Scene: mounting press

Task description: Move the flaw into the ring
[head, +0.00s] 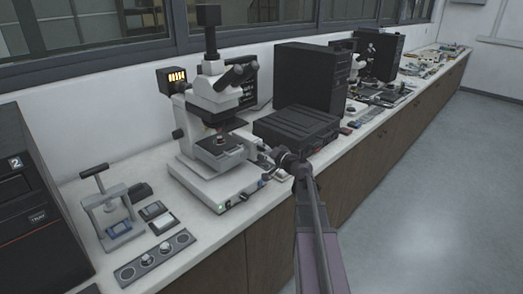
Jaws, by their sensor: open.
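Neither a flaw nor a ring can be made out at this size. My gripper (265,179) is just right of the microscope's base, low over the bench and apart from the stage. Its jaws are open; they are small here and partly hidden by my wrist.
A hand press (112,214), small pads (153,210) and a two-knob panel (154,257) lie at left front. A black case (296,128) and a tower (311,80) stand right of the microscope. The floor at right is clear.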

